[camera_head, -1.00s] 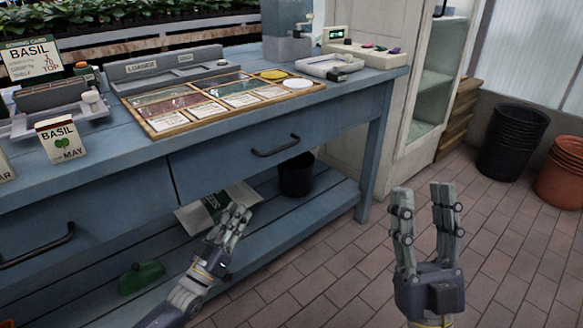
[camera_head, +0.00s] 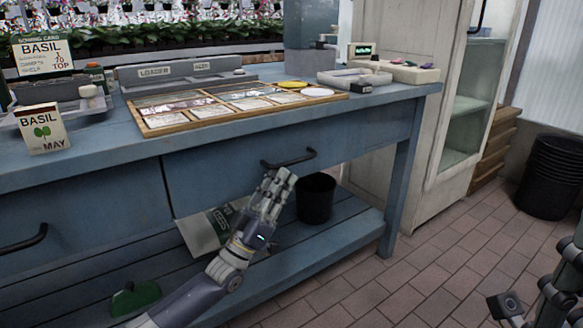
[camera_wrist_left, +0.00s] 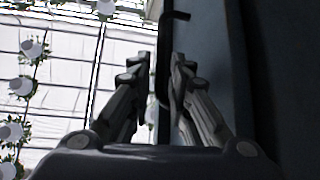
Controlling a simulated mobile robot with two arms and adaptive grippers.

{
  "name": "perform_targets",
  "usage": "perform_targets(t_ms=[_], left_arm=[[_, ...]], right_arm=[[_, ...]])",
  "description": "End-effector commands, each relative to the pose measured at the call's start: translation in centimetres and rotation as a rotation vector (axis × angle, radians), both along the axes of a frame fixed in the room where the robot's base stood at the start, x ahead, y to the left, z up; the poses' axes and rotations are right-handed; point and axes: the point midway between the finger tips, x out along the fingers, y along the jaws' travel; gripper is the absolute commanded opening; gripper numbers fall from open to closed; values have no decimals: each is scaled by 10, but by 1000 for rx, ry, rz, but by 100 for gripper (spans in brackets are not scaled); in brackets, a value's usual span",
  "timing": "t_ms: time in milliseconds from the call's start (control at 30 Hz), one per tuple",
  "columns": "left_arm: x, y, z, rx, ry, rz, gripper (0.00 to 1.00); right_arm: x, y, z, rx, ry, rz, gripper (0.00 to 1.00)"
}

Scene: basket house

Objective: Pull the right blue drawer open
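The right blue drawer (camera_head: 225,170) is in the front of the blue workbench, and its front looks flush with the bench. Its dark bar handle (camera_head: 300,160) is at the upper middle of the front. My left gripper (camera_head: 280,176) reaches up from below, with its fingertips at the left part of the handle. In the left wrist view my left gripper (camera_wrist_left: 158,65) has its fingers apart, and the dark handle (camera_wrist_left: 163,80) shows between them. I cannot tell whether they touch it. My right gripper (camera_head: 550,290) is at the lower right edge, partly cut off.
The bench top (camera_head: 110,158) carries a wooden seed tray (camera_head: 195,122) and Basil cards. A lower shelf (camera_head: 345,225) holds a black pot (camera_head: 316,200), a bag (camera_head: 203,236) and a green item (camera_head: 135,298).

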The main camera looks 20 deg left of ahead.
Motion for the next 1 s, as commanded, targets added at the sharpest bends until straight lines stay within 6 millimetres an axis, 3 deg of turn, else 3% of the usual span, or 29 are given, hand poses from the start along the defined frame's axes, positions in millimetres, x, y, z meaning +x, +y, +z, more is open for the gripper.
perform_targets(t_ms=[300,700,733,800,1000], left_arm=[[28,-13,28,1,-1,2,18],[33,-16,34,1,1,1,18],[33,-16,34,1,1,1,16],[33,-16,34,1,1,1,0],[33,-16,34,1,1,2,0]], right_arm=[[-4,1,5,-3,-42,-2,40],[-5,2,7,-5,-48,-3,40],[-5,2,7,-5,-48,-3,40],[-5,2,7,-4,-48,-3,40],[-5,2,7,-4,-48,-3,40]])
